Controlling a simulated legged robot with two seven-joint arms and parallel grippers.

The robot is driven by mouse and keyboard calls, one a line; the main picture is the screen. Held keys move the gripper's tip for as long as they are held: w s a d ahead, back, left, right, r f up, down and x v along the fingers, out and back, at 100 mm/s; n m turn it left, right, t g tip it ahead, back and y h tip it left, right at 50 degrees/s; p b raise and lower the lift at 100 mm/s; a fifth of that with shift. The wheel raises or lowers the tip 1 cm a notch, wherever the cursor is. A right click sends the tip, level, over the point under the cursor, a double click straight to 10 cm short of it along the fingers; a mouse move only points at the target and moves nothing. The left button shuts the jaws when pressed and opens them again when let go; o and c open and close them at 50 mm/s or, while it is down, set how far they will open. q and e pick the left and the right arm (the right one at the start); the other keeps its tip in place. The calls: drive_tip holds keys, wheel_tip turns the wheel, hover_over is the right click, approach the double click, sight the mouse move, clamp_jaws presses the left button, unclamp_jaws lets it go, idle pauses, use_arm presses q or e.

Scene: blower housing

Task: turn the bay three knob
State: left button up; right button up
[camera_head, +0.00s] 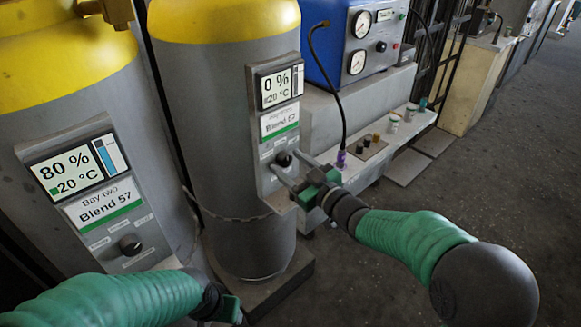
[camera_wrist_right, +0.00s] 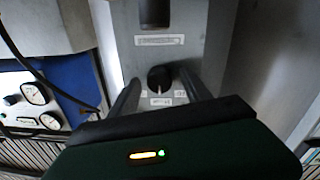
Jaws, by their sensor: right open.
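The knob (camera_head: 283,158) is a small dark dial on the grey panel of the middle cylinder (camera_head: 225,110), whose bay name is too blurred to read. Its display reads 0 % and 20 °C above a Blend 57 label. In the right wrist view the knob (camera_wrist_right: 160,77) shows a pale pointer mark. My right gripper (camera_head: 285,162) is open, with its two fingers reaching toward the panel, one on each side of the knob in the picture. Contact cannot be told. My left gripper (camera_head: 228,308) is partly hidden at the bottom edge, and its fingers do not show.
The bay two cylinder (camera_head: 70,120) stands at the left with its own knob (camera_head: 130,244); its display reads 80 %. A chain (camera_head: 235,218) crosses the middle cylinder. A blue gauge box (camera_head: 350,45) and a bench with small items (camera_head: 395,122) stand behind. Floor at right is clear.

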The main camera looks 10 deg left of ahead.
drive_tip(key=shift+c, duration=0.3)
clamp_jaws()
drive_tip(key=n+b, duration=0.2)
drive_tip(key=n, duration=0.1)
drive_tip(key=shift+f, duration=0.2)
drive_tip(key=n+b, duration=0.3)
drive_tip(key=n, duration=0.1)
drive_tip(key=shift+f, duration=0.1)
drive_tip(key=shift+n+y+b, duration=0.4)
drive_tip(key=shift+n+b, duration=1.35)
drive_tip(key=shift+n, duration=0.95)
